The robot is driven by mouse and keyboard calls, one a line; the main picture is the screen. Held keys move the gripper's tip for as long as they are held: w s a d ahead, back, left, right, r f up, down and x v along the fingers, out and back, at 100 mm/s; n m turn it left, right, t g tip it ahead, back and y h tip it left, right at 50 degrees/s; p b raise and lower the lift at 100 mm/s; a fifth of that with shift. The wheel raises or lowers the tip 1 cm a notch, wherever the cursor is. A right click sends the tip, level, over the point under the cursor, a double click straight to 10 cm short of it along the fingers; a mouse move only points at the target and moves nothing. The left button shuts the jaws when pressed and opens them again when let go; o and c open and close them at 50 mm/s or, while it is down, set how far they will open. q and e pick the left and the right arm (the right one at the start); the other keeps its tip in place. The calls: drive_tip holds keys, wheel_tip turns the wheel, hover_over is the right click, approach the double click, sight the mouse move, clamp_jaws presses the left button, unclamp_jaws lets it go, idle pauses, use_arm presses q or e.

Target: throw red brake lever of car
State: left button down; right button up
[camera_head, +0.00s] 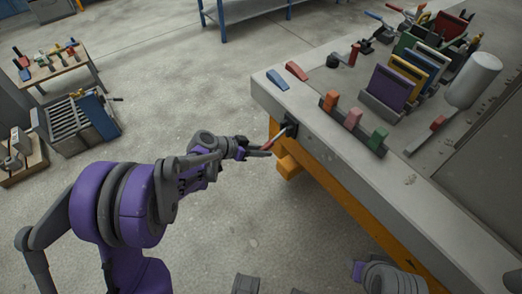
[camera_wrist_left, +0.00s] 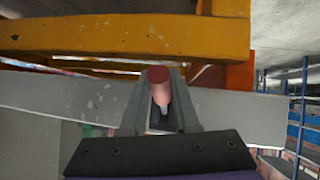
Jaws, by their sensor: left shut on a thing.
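The brake lever is a short grey rod with a red grip (camera_head: 272,141), fixed to a black mount (camera_head: 291,127) on the side of the grey car's (camera_head: 350,165) deck edge. My left gripper (camera_head: 262,150) reaches it from the left and is shut on the red grip. My right gripper cannot be made out; only a part of my right arm shows at the bottom right.
An orange beam (camera_head: 350,204) runs beneath the deck edge. Red and blue wedges (camera_head: 297,71) and several coloured blocks lie on the deck. A white cylinder (camera_head: 473,80) stands farther right.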

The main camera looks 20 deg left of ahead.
use_arm(q)
drive_tip(key=shift+w+d+f+t+h+b, duration=0.15)
drive_tip(key=shift+w+f+t+h+b, duration=0.1)
drive_tip(key=shift+f+t+h+b, duration=0.25)
drive_tip(key=shift+f, duration=0.1)
drive_tip(key=c, duration=0.7)
unclamp_jaws()
drive_tip(key=shift+o, duration=0.2)
drive_tip(key=p+v, duration=0.1)
drive_tip(key=v, duration=0.9)
drive_tip(key=shift+s+r+p, duration=0.25)
drive_tip(key=shift+p, duration=0.05)
